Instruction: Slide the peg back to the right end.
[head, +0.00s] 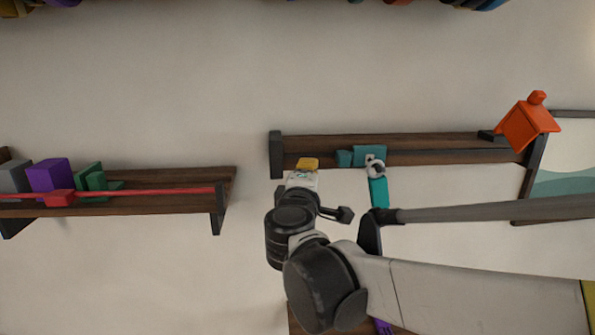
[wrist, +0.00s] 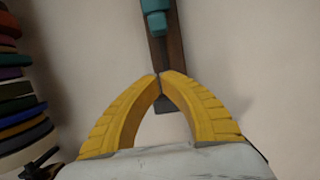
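A teal peg (head: 365,157), made of several teal blocks, sits on a dark wooden rail (head: 440,143), left of the rail's middle in the head view. A pale ring and a hanging teal strip (head: 378,192) are by its right side. In the wrist view the teal peg (wrist: 156,18) is at the top, above the fingertips, on the rail (wrist: 172,58). My gripper (head: 308,162) has yellow fingers and is left of the peg in the head view, near the rail's left end. In the wrist view the fingertips (wrist: 159,75) meet with nothing between them.
An orange house-shaped block (head: 528,125) is at the rail's right end. A dark block (head: 276,154) caps the left end. My arm covers the lower right.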

